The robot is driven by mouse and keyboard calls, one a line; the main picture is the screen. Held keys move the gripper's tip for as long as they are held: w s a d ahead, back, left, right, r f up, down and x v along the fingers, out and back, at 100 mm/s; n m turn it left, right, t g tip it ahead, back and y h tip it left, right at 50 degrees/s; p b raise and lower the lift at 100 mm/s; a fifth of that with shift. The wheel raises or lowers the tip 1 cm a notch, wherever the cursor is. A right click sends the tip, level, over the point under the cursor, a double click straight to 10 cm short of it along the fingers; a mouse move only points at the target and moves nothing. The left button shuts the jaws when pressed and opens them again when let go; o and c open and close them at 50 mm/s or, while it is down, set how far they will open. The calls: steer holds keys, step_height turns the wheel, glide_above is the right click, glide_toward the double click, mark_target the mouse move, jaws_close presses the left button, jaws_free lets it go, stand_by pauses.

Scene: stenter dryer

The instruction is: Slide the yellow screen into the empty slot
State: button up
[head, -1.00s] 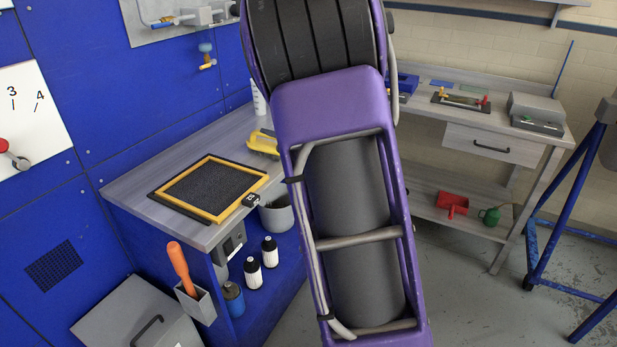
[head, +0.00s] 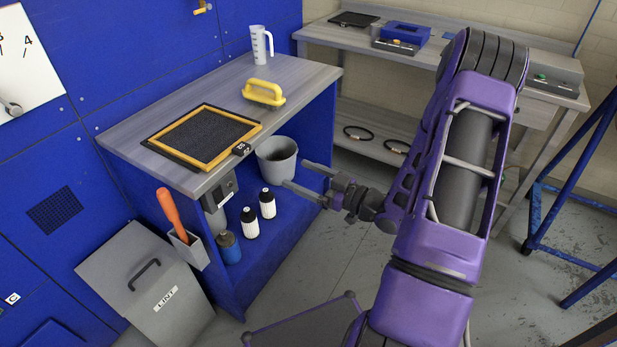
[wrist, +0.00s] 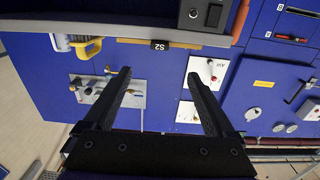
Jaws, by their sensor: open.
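The yellow screen (head: 204,136), a yellow frame around dark mesh, lies flat on a dark tray or mat on the grey bench. In the wrist view, the S2 tag (wrist: 159,45) and a thin strip of the yellow frame (wrist: 205,49) show edge-on beyond the fingers. My gripper (head: 302,176) is open and empty, right of the bench and apart from the screen. Its two fingers (wrist: 158,76) point toward the bench edge. I cannot make out an empty slot in these frames.
A yellow-handled tool (head: 263,92) and a white jug (head: 261,45) stand on the bench (head: 130,118). A lint bin (head: 150,280) stands left.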

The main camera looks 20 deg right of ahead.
mark_target(247, 152)
steer(key=x, duration=1.6)
steer(key=shift+w+a, duration=0.1)
steer(key=shift+w, duration=0.05)
jaws_close()
steer(key=shift+v, duration=2.6)
jaws_free()
